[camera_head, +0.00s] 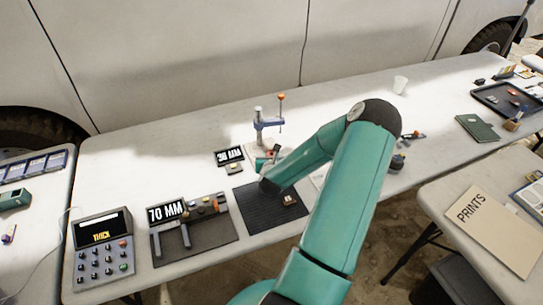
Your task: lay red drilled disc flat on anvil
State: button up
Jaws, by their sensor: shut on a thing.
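The blue-grey measuring stand (266,123) with an orange-knobbed lever stands upright at the middle of the table. Its anvil is low on the stand and mostly hidden behind my gripper, so I cannot make it out. My gripper (272,156) is at the end of my green arm, just in front of the stand's base, and is shut. A small red patch at the gripper looks like the red drilled disc (261,160). It is small and partly covered, so its tilt and any contact with the anvil cannot be told.
A black mat (250,215) holds a small brown piece (289,200). Left of it are a caliper (184,229) by a "70 MM" display (167,213), and a keypad device (102,250). A small MM display (229,156) stands beside the stand.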

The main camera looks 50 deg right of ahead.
jog(key=o, duration=1.1)
jog(key=shift+s+a, duration=0.1)
